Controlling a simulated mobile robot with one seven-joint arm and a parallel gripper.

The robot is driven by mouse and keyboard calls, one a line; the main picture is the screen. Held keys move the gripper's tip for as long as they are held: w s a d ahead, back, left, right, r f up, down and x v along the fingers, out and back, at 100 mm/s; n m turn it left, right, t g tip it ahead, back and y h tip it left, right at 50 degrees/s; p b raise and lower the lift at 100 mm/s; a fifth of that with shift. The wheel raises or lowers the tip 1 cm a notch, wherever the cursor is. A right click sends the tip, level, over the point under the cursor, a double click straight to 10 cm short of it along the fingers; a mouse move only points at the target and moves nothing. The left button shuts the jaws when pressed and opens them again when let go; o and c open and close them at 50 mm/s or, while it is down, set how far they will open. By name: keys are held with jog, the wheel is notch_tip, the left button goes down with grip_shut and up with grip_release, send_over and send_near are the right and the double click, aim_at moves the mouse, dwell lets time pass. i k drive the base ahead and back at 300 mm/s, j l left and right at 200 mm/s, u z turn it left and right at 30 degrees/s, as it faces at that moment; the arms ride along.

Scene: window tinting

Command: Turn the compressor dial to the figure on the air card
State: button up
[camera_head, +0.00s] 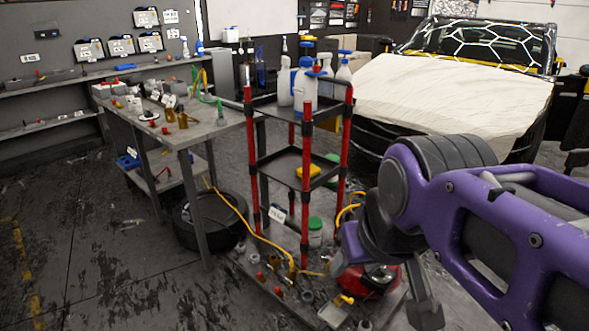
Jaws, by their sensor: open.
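The red compressor (374,281) sits low on a grey base to the right of the red-posted cart, partly hidden by my arm. I cannot make out its dial. My gripper (402,282) hangs over the compressor's right side, open, with one dark grey finger pointing down; the other is hard to make out. Whether it touches anything is unclear. A small white card (277,214) with dark marks is on the cart's lower left; I cannot read it or tell whether it is the air card.
The cart (304,150) carries spray bottles, and a yellow hose (240,215) runs beside it. Small fittings and a white-and-green tub (315,232) stand near its foot. A workbench (200,128) and tyre (209,222) are left. A covered car (450,95) is behind. Left floor is clear.

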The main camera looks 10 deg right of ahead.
aim_at(380, 272)
jog(key=l+u, duration=0.15)
jog(key=l, duration=0.25)
jog(key=k+l+u, duration=0.15)
jog(key=l, duration=0.25)
jog(key=l+u, duration=0.3)
jog(key=l, duration=0.5)
jog(key=l+u, duration=0.1)
jog(key=l, duration=0.3)
jog(key=i+l+u, duration=0.1)
jog(key=l, duration=0.35)
jog(key=i+l+u, duration=0.15)
jog(key=l, duration=0.25)
jog(key=l+u, duration=0.1)
jog(key=l, duration=0.3)
jog(key=i+l+u, duration=0.1)
jog(key=l, duration=0.3)
jog(key=i+l+u, duration=0.1)
jog(key=l, duration=0.3)
jog(key=k+l+u, duration=0.15)
jog(key=l, duration=0.2)
jog(key=i+l+z, duration=0.1)
jog(key=i, duration=0.3)
